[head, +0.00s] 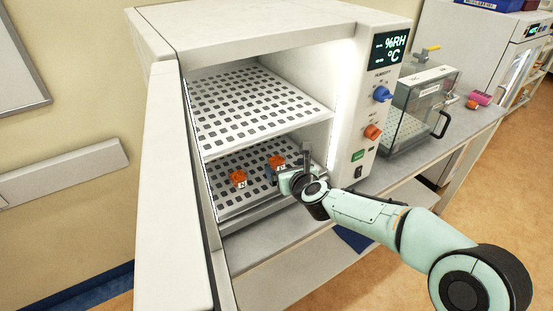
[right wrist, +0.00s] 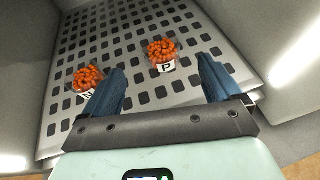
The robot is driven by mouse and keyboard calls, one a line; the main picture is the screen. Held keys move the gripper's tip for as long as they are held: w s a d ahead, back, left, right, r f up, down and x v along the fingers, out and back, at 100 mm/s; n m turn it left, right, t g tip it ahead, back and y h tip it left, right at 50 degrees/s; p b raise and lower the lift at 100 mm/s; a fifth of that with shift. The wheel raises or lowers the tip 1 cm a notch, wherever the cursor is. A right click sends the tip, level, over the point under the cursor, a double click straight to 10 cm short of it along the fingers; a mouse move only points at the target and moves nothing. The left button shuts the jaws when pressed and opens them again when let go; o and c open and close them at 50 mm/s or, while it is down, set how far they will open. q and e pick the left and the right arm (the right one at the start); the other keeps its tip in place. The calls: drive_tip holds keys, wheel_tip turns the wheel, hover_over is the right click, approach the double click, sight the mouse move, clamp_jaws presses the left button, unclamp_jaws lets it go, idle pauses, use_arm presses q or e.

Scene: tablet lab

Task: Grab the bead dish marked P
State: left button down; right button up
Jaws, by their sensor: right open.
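The bead dish marked P (right wrist: 163,57) holds orange beads and has a white label on its front. It stands on the lower perforated shelf, and in the head view the dish (head: 276,161) is just beyond my right gripper. My right gripper (right wrist: 160,90) is open, with its two blue fingers apart. In the right wrist view the P dish is ahead of the gap between the fingers, a little beyond their tips, not held. A similar dish marked N (right wrist: 88,79) is left of the left finger. My left gripper is not in view.
The white cabinet stands open. Its upper perforated shelf (head: 245,103) is empty above the dishes. The cabinet's right wall and control panel (head: 372,110) are close to my right arm. The door (head: 178,190) is at the left. A clear box (head: 415,115) stands on the bench.

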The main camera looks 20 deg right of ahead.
sight(278, 161)
drive_tip(key=shift+x, duration=1.15)
drive_tip(key=shift+p+x, duration=1.35)
drive_tip(key=shift+x, duration=1.3)
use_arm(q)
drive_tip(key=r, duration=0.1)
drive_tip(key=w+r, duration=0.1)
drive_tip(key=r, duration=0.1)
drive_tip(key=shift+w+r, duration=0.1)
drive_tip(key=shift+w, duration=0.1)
use_arm(e)
drive_tip(key=shift+s, duration=0.1)
drive_tip(key=c, duration=1.2)
drive_tip(key=shift+o, duration=0.2)
